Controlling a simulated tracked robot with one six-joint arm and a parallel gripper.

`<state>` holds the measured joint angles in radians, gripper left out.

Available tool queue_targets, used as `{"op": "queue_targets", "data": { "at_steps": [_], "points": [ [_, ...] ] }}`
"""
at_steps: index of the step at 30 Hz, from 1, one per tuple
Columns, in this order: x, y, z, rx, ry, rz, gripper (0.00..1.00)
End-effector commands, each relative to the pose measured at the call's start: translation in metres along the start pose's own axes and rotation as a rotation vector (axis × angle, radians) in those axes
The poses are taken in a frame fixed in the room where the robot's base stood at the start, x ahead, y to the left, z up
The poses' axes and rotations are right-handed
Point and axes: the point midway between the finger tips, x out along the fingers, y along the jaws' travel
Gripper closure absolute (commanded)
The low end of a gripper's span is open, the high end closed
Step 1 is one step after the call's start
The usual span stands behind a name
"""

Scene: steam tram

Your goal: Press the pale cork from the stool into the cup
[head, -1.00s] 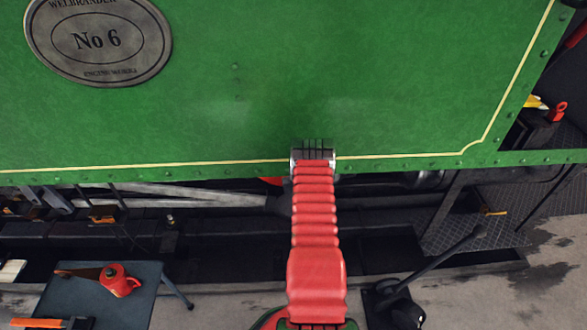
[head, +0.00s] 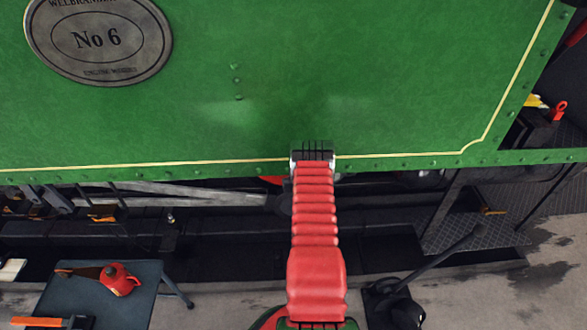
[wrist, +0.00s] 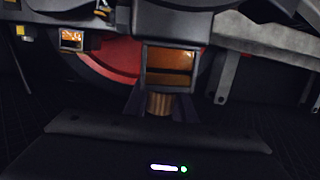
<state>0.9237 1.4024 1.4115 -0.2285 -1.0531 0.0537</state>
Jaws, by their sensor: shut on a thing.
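My gripper (head: 313,152) is at the lower edge of the green panel in the head view, its fingertips hard to make out there. In the wrist view my gripper (wrist: 160,108) is shut on the cork (wrist: 159,104), a small tan-brown, ridged piece between the dark fingers. Just beyond the cork is a dark-framed holder with an amber inside (wrist: 170,68), which may be the cup. Whether the cork touches it I cannot tell. The stool (head: 75,295) stands at lower left in the head view, with no cork seen on it.
A red oil can (head: 119,279) and an orange-handled tool (head: 50,322) are on the stool. The green tram side (head: 200,60) hangs above the arm. A red wheel (wrist: 105,62) and grey linkage bars (wrist: 235,70) are close around the gripper. A step plate (head: 470,225) is at right.

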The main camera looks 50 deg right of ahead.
Motion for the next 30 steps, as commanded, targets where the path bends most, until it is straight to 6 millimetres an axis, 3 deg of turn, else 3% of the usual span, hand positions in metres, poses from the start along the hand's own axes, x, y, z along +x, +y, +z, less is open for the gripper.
{"op": "queue_targets", "data": {
  "at_steps": [10, 11, 18, 20, 30],
  "points": [
    [-0.0008, 0.0012, 0.0035, 0.002, -0.006, 0.003, 1.00],
    [-0.0008, 0.0013, 0.0036, 0.002, -0.006, 0.003, 0.76],
    [-0.0013, 0.0017, 0.0046, 0.003, -0.008, 0.004, 0.59],
    [-0.0014, 0.0018, 0.0049, 0.003, -0.009, 0.004, 0.55],
    [-0.0012, 0.0012, 0.0029, 0.002, -0.005, 0.002, 0.55]
  ]
}}
